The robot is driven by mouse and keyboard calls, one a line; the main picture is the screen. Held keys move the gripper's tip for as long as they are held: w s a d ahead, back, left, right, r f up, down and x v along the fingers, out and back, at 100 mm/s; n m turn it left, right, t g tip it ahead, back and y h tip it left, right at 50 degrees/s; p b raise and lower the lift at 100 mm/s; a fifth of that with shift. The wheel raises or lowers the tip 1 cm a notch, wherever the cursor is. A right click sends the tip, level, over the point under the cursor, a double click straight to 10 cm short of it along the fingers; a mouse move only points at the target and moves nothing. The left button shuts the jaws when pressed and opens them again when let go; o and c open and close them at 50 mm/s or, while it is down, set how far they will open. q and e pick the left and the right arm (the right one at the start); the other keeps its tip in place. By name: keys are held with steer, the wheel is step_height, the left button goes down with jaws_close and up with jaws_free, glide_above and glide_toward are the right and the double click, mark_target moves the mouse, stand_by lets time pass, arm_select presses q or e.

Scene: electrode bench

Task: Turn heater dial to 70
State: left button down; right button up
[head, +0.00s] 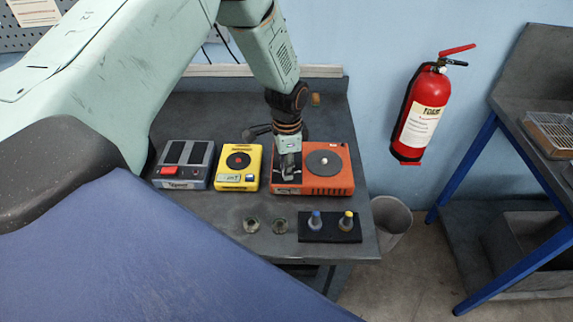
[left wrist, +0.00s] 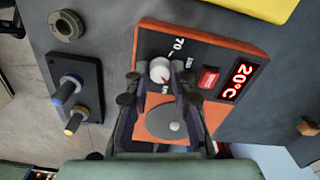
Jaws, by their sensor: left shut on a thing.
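The orange heater (head: 312,187) stands at the right of the bench, with a round grey plate on its right half. In the left wrist view its orange body (left wrist: 215,118) carries a black panel with a "70" mark, a red button and a display reading 20°C. The white heater dial (left wrist: 160,70) has a small red mark; I cannot read its exact setting. My left gripper (head: 289,174) is over the heater's left part, pointing down. In the left wrist view its fingers (left wrist: 160,82) close on both sides of the dial. The dial is hidden in the head view. My right gripper is not in view.
A yellow device (head: 238,180) and a grey device (head: 185,181) stand left of the heater. A fire extinguisher (head: 424,110) hangs on the wall.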

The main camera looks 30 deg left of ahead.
arm_select(q)
steer(key=shift+s+d+f+n+p, duration=0.15)
steer(key=shift+n+p, duration=0.2)
steer(key=shift+n, duration=0.7)
steer(key=shift+s+a+n+p, duration=0.1)
steer(key=shift+n+p, duration=0.25)
steer(key=shift+n, duration=1.3)
steer(key=shift+n+p, duration=1.15)
steer(key=shift+n, duration=1.75)
steer(key=shift+n+p, duration=0.55)
steer(key=shift+n, duration=2.15)
steer(key=shift+f+n, duration=0.1)
steer(key=shift+n, duration=1.6)
